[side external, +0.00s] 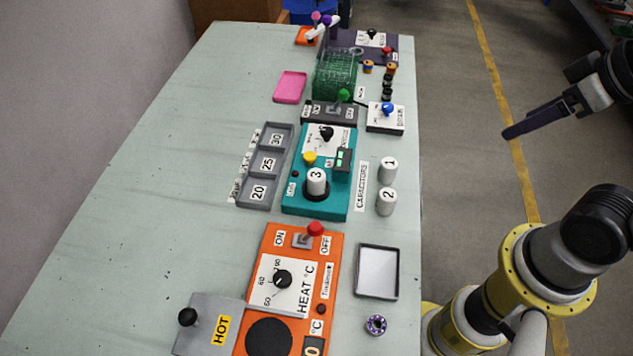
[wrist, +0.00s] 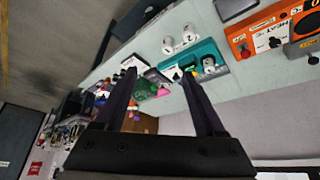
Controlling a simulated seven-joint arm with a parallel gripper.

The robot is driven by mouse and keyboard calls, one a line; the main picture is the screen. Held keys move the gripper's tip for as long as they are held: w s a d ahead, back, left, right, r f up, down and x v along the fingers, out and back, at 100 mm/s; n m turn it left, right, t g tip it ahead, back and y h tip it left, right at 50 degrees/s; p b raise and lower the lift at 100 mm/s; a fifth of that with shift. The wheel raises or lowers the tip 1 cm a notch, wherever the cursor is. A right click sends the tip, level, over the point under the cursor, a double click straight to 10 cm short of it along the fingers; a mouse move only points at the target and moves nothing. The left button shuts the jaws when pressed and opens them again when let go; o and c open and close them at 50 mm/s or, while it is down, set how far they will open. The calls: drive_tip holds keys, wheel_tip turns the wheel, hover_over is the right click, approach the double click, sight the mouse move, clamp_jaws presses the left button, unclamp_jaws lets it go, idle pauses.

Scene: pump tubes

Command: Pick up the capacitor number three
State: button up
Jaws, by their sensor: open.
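Capacitor three (side external: 316,180), a white cylinder marked 3, stands upright in the black round socket of the teal device (side external: 331,204). In the wrist view it is the white cylinder (wrist: 208,61) on the teal device (wrist: 207,47). White capacitors one (side external: 388,168) and two (side external: 386,200) stand on the bench to its right, beside the "CAPACITORS" label. My gripper (side external: 508,133) is off the bench's right edge, well apart from capacitor three. In the wrist view its two dark fingers (wrist: 158,76) are spread with nothing between them.
The orange heater (side external: 263,240) and an empty grey tray (side external: 377,292) are near the front. A grey tray marked 20, 25, 30 (side external: 239,200) lies left of the teal device. A green rack (side external: 335,80) stands behind. The bench's left side is clear.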

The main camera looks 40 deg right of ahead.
drive_tip(key=shift+o, duration=0.8)
